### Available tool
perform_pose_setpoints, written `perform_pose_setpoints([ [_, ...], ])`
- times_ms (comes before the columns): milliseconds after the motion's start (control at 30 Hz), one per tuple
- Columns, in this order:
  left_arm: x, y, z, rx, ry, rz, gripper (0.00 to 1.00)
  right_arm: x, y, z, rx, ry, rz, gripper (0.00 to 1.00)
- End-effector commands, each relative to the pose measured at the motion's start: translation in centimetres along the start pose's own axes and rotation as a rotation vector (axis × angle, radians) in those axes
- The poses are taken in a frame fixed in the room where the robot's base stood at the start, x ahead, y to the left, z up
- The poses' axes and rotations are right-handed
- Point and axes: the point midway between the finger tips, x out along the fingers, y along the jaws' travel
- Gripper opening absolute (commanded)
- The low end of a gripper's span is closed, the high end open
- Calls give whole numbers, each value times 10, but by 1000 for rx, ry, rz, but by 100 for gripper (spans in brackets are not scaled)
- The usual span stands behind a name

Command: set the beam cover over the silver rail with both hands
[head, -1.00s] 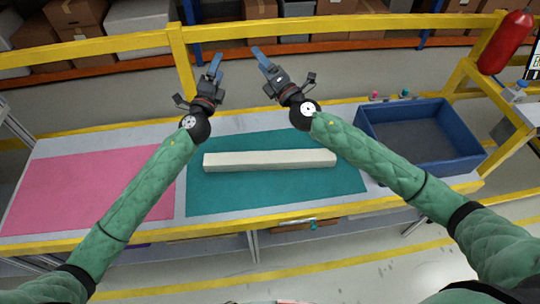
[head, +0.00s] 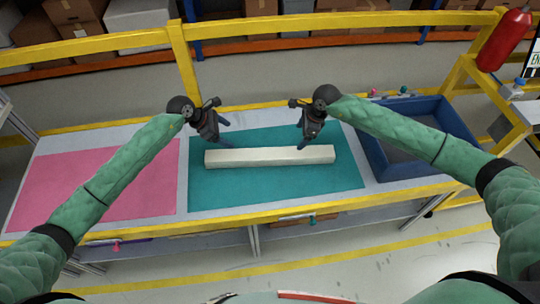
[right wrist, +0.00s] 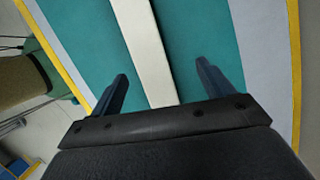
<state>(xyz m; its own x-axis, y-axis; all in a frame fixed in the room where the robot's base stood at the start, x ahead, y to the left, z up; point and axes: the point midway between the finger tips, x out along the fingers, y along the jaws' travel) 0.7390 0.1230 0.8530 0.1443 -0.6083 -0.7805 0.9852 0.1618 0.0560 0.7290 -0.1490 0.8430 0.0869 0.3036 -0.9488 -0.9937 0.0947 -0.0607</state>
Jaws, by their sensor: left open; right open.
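The long off-white beam cover (head: 270,156) lies flat across the teal mat (head: 275,193). My left gripper (head: 219,136) is open and empty, pointing down near the cover's left end, at its far side in the head view. My right gripper (head: 309,143) is open, pointing down near the cover's right part. In the right wrist view, the cover (right wrist: 146,45) runs between the two spread fingers of my right gripper (right wrist: 162,72), apart from both. I cannot make out a silver rail in any view.
A pink mat (head: 95,180) lies bare on the left of the table. A blue bin (head: 375,158) stands at the right, partly behind my right arm. A yellow rail (head: 350,20) runs behind the table. A red extinguisher (head: 503,40) is at the far right.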

Motion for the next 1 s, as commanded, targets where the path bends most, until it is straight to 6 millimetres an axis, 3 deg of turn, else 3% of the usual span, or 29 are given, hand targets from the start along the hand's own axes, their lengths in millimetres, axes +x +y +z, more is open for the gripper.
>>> perform_pose_setpoints([
  [100,1,-9,-35,63,147,-66,80,4,4,-38,-49,166,37,80],
  [300,-2,-16,-64,108,267,-126,80,3,8,-69,-83,302,72,80],
  [733,2,-18,-67,112,276,-133,80,6,9,-73,-85,314,77,80],
  [1000,32,-22,-75,110,275,-134,80,36,11,-82,-84,313,78,80],
])
